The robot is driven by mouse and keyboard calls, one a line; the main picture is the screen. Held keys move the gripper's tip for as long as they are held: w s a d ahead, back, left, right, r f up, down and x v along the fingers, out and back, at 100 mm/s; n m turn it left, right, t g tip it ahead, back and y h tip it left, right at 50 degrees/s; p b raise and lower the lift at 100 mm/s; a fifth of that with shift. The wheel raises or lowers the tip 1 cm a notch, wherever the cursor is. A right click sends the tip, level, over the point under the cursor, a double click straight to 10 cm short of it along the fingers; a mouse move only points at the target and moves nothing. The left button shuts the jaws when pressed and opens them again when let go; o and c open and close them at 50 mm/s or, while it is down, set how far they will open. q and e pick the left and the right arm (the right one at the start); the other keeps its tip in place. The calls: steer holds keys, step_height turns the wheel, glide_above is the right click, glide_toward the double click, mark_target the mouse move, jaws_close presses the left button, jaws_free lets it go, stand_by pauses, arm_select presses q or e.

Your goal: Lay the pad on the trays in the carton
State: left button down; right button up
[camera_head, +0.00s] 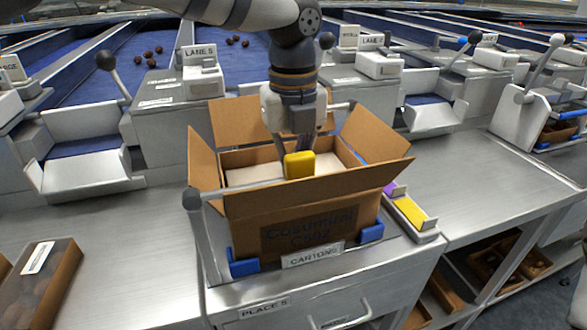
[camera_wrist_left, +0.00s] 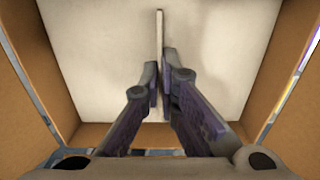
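The carton (camera_head: 290,232) stands open on the bench with its flaps spread. The pale pad (camera_head: 253,174) lies flat inside it, below the rim, and hides whatever is under it. In the left wrist view the pad (camera_wrist_left: 95,70) spans most of the space between the carton's walls (camera_wrist_left: 45,75), with a thin upright ridge along its middle. My left gripper (camera_wrist_left: 161,88) points down into the carton, its fingers closed on either side of that ridge. In the head view the left gripper's (camera_head: 302,150) tips are partly hidden. My right gripper is not in view.
A yellow block (camera_head: 299,165) on a thin bar from a left post (camera_head: 195,225) crosses in front of the gripper. Blue corner stops (camera_head: 246,268) hold the carton. A small holder (camera_head: 425,238) with yellow and purple pieces stands right. A brown box (camera_head: 40,290) lies left.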

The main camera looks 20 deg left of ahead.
arm_select(q)
steer(key=shift+f, duration=0.95)
stand_by(0.4)
steer(key=c, duration=1.4)
jaws_free()
step_height(320, 180, up, 12)
stand_by(0.4)
